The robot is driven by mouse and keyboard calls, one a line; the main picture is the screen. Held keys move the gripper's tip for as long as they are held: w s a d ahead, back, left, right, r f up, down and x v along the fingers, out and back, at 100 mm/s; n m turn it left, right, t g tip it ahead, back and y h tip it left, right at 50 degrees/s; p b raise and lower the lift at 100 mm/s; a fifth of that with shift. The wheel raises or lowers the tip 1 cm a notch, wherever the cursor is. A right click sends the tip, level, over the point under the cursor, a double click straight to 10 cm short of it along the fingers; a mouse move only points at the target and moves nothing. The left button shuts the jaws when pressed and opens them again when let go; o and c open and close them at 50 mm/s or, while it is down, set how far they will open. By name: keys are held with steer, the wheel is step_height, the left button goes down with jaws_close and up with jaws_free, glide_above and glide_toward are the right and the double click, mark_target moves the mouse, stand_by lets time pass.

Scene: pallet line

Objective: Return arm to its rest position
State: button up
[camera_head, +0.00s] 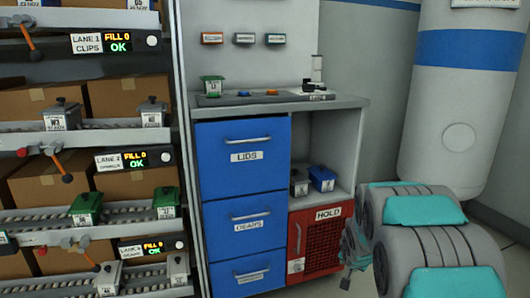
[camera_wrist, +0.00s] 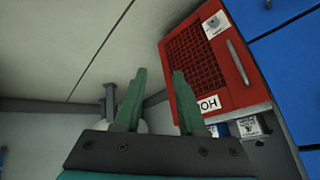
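My gripper (camera_wrist: 157,105) shows in the wrist view with its two green fingers spread apart and nothing between them. In that view the red HOLD cabinet door appears beyond the fingers, turned over by the camera's angle. In the head view my teal and grey arm reaches in from the lower right. My gripper (camera_head: 347,262) is partly hidden there behind the arm, in front of the right side of the red HOLD cabinet (camera_head: 314,243). I cannot tell whether the gripper touches the cabinet.
A blue drawer unit (camera_head: 243,182) and a worktop (camera_head: 280,98) stand at the middle. A shelf beside the drawers holds a blue bin (camera_head: 322,178) and a grey bin (camera_head: 299,182). Lane racks with boxes fill the left. A white cylinder (camera_head: 463,110) stands behind my arm.

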steer(key=s+a+r+n+g+p, duration=0.1)
steer(key=s+a+r+n+g, duration=0.1)
steer(key=s, duration=1.3)
steer(key=s+a+r+n+g+y+p, duration=0.1)
steer(key=s+a+r+g, duration=0.3)
steer(key=s, duration=1.2)
steer(key=s+a+r+n+g+y+p, duration=0.1)
steer(key=s+a+r+n+g, duration=0.2)
steer(key=s+r, duration=0.5)
steer(key=s+a+n, duration=0.1)
steer(key=s+a, duration=0.1)
steer(key=s, duration=0.5)
steer(key=shift+s+a, duration=0.15)
